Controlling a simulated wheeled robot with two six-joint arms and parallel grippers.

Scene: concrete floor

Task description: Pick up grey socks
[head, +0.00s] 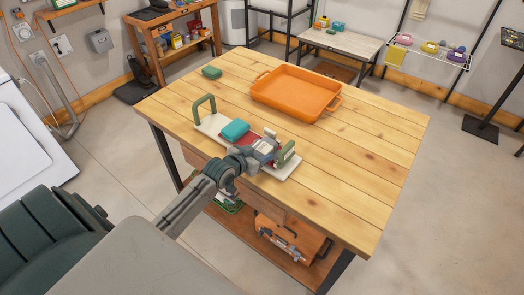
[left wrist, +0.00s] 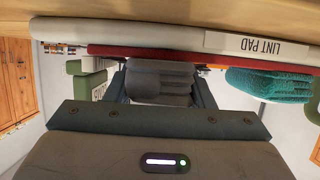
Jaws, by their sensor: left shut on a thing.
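Grey socks (left wrist: 160,82), a folded ribbed bundle, sit between the fingers of my left gripper (head: 264,152) in the left wrist view. The gripper is shut on them, low over a cream board (head: 213,123) with green handles, on the wooden table. The board's edge reads "LINT PAD" in the left wrist view, which is upside down. A red layer (left wrist: 135,52) lies on the board by the socks; I cannot tell whether the socks touch it. In the head view my gripper largely hides the socks. My right gripper is not in view.
A teal folded bundle (head: 235,130) lies on the board, left of my gripper. An orange tray (head: 296,92) stands farther back and looks empty. A small green item (head: 211,72) lies near the table's back left. The table's right side is clear.

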